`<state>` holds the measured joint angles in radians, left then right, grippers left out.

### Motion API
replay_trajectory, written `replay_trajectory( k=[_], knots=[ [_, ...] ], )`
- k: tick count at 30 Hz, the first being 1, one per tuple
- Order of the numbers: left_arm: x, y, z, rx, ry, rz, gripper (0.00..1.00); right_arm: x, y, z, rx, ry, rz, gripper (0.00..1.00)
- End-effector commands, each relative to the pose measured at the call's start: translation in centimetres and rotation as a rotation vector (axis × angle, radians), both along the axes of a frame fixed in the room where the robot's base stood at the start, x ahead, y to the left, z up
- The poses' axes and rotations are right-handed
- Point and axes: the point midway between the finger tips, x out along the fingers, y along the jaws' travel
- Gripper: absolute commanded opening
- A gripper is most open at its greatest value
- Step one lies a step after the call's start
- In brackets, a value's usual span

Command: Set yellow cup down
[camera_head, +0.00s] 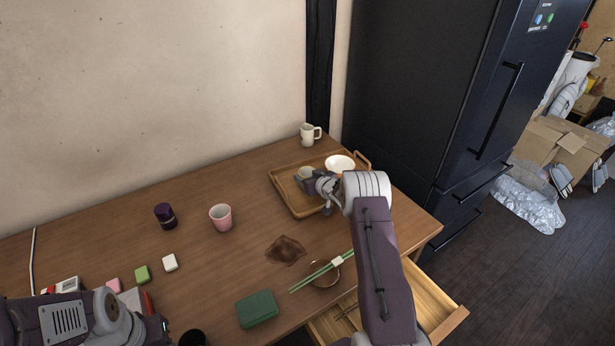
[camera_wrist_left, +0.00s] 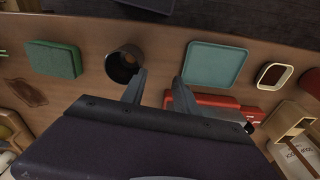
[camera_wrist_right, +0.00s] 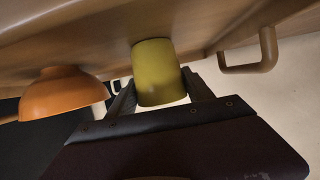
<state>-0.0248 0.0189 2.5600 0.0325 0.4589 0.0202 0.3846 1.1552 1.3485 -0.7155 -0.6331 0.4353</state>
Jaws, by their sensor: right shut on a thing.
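The yellow cup (camera_wrist_right: 157,72) is between the fingers of my right gripper (camera_wrist_right: 160,92) in the right wrist view. In the head view the right gripper (camera_head: 318,184) is at the wooden tray (camera_head: 299,207), with the cup (camera_head: 305,173), paler here, at its tip over the tray's left part. The gripper is shut on the cup. I cannot tell whether the cup's base touches the tray. My left gripper (camera_wrist_left: 158,90) is open and empty above the table's near part, beside a dark round cup (camera_wrist_left: 124,65).
A bowl (camera_head: 340,162) sits on the tray right of the gripper. A white mug (camera_head: 309,134) stands behind the tray. A drawer (camera_head: 437,302) stands open.

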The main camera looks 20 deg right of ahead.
Motion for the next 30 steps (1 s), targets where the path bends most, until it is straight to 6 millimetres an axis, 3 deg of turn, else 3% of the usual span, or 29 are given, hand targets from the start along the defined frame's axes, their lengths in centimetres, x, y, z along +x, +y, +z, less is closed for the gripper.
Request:
replay_trajectory(
  k=[1, 3, 16, 20, 30],
  knots=[
    [0.0, 0.0, -0.2, 0.000, 0.000, 0.000, 0.36, 0.0, 0.0, -0.2, 0.000, 0.000, 0.000, 0.62],
    [0.0, 0.0, -0.1, 0.000, 0.000, 0.000, 0.36, 0.0, 0.0, -0.1, 0.000, 0.000, 0.000, 0.82],
    [0.0, 0.0, 0.3, 0.000, 0.000, 0.000, 0.36, -0.5, -0.1, 0.5, 0.001, 0.001, 0.000, 0.82],
    [0.0, 0.0, 0.6, 0.000, 0.000, 0.000, 0.36, -2.4, -0.2, 1.4, 0.002, 0.002, -0.001, 0.82],
    [0.0, 0.0, 1.3, 0.000, 0.000, 0.000, 0.36, -9.3, -0.5, 4.2, 0.001, 0.001, -0.003, 0.82]
  ],
)
